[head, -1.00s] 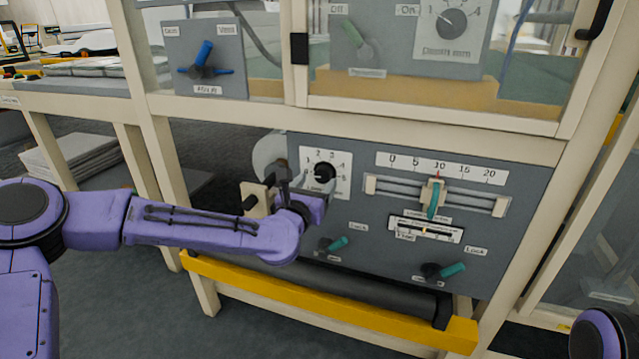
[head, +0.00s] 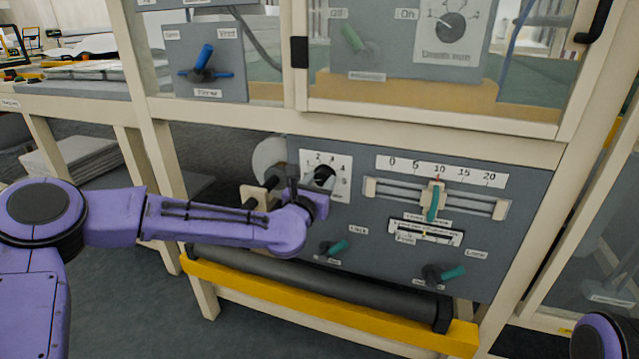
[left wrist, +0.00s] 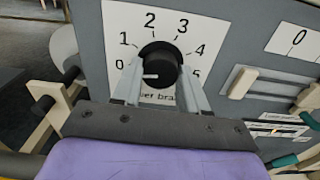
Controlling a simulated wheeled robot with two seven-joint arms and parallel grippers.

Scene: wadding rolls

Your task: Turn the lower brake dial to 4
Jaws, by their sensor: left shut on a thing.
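The lower brake dial is a black round knob (left wrist: 160,62) on a white scale plate (left wrist: 115,18) numbered 0 to 5. Its white mark points left, near the 0. The knob also shows in the head view (head: 324,174), partly hidden by my left gripper (head: 312,192). In the left wrist view my left gripper (left wrist: 160,72) has a finger on each side of the knob and is shut on it. The fingers and palm hide the lower part of the plate and its label. My right gripper is out of view.
A yellow bar (head: 330,301) and dark roller (head: 310,275) run below. Pale wooden pegs (head: 255,196) stand left of the dial.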

